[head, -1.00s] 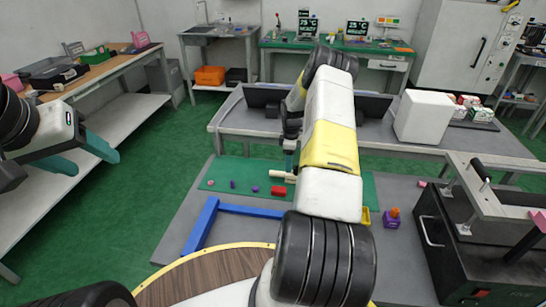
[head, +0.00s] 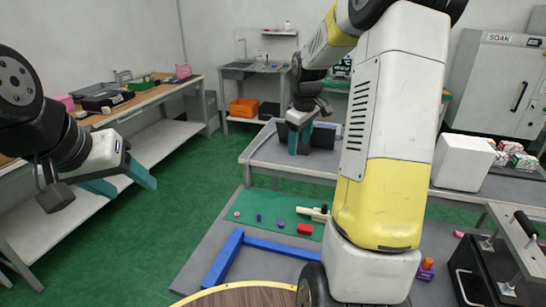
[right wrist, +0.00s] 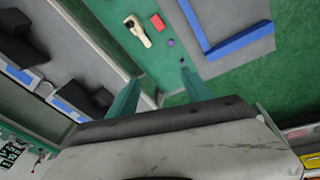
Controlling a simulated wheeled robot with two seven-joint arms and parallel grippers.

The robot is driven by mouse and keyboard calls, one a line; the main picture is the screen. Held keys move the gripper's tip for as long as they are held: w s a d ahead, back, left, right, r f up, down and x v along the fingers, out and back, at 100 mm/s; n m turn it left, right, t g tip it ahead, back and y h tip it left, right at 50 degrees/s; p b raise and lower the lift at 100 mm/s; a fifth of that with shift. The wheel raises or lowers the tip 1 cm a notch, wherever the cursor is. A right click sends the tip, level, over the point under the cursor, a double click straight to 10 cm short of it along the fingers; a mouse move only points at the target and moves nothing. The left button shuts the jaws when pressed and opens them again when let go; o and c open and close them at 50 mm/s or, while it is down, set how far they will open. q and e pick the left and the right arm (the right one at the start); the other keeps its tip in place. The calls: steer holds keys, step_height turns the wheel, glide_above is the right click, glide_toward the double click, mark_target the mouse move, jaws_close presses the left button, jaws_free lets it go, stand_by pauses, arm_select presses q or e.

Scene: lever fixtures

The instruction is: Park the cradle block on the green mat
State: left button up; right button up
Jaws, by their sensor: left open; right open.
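The green mat (head: 262,203) lies on a grey low surface. On it are a red block (head: 305,229), a beige piece with a dark end (head: 312,211) and small purple and pink pieces. A purple block with an orange top (head: 426,268) stands right of my right arm. I cannot tell which piece is the cradle block. My right gripper (head: 301,138) is open and empty, above the near edge of the grey bench beyond the mat. The right wrist view shows its teal fingers (right wrist: 160,92) apart, with the mat (right wrist: 150,66) below. My left gripper (head: 124,181) is open and empty, at left, far from the mat.
A blue bar frame (head: 222,262) lies in front of the mat. The grey bench (head: 262,160) behind it carries dark blocks and a white box (head: 462,162). A black lever fixture (head: 490,268) stands at right. My right arm hides part of the middle.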

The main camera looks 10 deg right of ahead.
steer(key=s+a+r+m+t, duration=0.25)
steer(key=s+a+r, duration=0.55)
steer(key=s, duration=0.4)
steer(key=s+a+r+m+y, duration=0.1)
steer(key=s+a+m, duration=0.1)
steer(key=s, duration=0.5)
steer(key=s+a+r+m+t+y, duration=0.1)
steer(key=s+a+m, duration=0.1)
steer(key=s, duration=0.5)
steer(key=shift+s+a+y, duration=0.2)
steer(key=shift+a+y, duration=0.1)
steer(key=shift+a, duration=0.1)
steer(key=shift+r, duration=0.15)
